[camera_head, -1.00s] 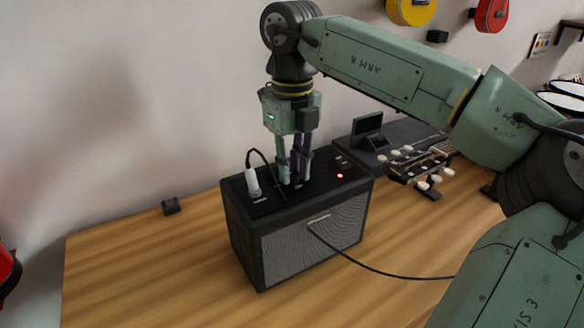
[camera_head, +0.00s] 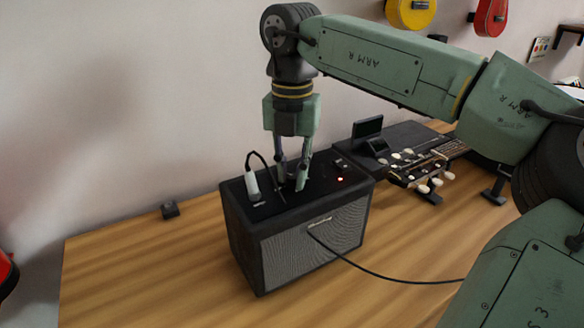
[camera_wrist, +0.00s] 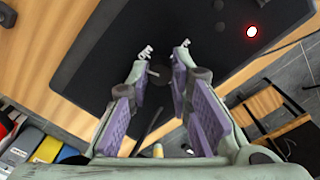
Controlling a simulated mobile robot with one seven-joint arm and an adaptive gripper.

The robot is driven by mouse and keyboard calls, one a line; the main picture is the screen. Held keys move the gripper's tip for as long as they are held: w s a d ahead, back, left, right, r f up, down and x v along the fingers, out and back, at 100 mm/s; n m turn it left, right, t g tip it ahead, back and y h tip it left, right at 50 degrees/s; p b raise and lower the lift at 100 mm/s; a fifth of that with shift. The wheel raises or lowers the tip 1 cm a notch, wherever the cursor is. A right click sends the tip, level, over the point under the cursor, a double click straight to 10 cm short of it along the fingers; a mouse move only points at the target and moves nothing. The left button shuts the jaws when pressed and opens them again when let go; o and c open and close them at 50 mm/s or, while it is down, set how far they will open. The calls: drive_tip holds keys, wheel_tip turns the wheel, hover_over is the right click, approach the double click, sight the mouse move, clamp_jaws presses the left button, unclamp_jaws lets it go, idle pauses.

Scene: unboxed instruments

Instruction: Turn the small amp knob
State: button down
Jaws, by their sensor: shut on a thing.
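The black amp (camera_head: 315,240) with a grey grille stands on the wooden table, its control panel on top. My gripper (camera_head: 292,185) points straight down onto the middle of that top panel, its fingers at the panel surface. It is shut on the small amp knob, which is mostly hidden between the fingers in the head view. In the wrist view my gripper (camera_wrist: 166,58) spans the dark panel, with a small grey piece, perhaps part of the knob, near the left fingertip. The turn angle of the knob cannot be read.
A white plug (camera_head: 252,184) with a black cable stands on the panel left of my fingers. A red light (camera_head: 340,180) glows at the right. A guitar headstock (camera_head: 425,168) lies right of the amp. A cable runs from the amp front across the table (camera_head: 150,265).

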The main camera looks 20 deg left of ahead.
sight(293, 176)
drive_tip(key=m, duration=0.4)
idle(0.5)
drive_tip(key=c, duration=1.4)
unclamp_jaws()
drive_tip(key=shift+c, duration=0.2)
drive_tip(key=shift+r, duration=3.75)
